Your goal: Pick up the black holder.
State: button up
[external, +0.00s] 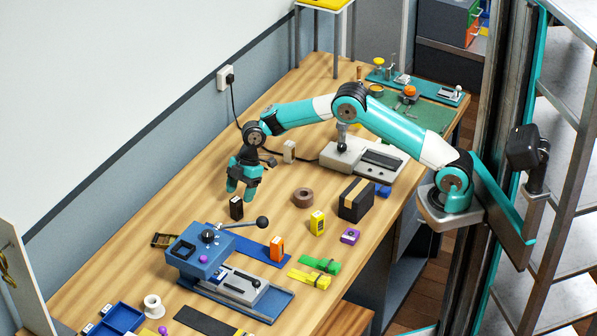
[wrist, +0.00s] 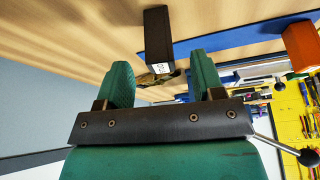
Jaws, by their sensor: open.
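The black holder (external: 236,208), a small dark upright block, stands on the wooden table, left of the blue machine's lever knob. In the wrist view it shows as a dark block (wrist: 158,35) with a small white label, ahead of and roughly between my fingertips. My gripper (external: 242,192) points down with its teal fingers just above the holder in the external view. In the wrist view my gripper (wrist: 160,62) is open, with nothing held between the two green fingers. The exact gap between fingertips and holder is hard to tell.
A blue machine (external: 205,250) with a long lever (external: 262,222) stands in front. An orange block (external: 277,248), a brown tape roll (external: 303,197), a yellow block (external: 317,222) and a black box with a tan band (external: 356,199) lie to the right.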

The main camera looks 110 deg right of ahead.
aim_at(236, 206)
jog(key=shift+p+x, duration=0.75)
jog(key=shift+x, duration=2)
jog(key=shift+w, duration=0.1)
jog(key=c, duration=1.1)
jog(key=shift+o, duration=0.2)
jog(key=shift+r, duration=0.15)
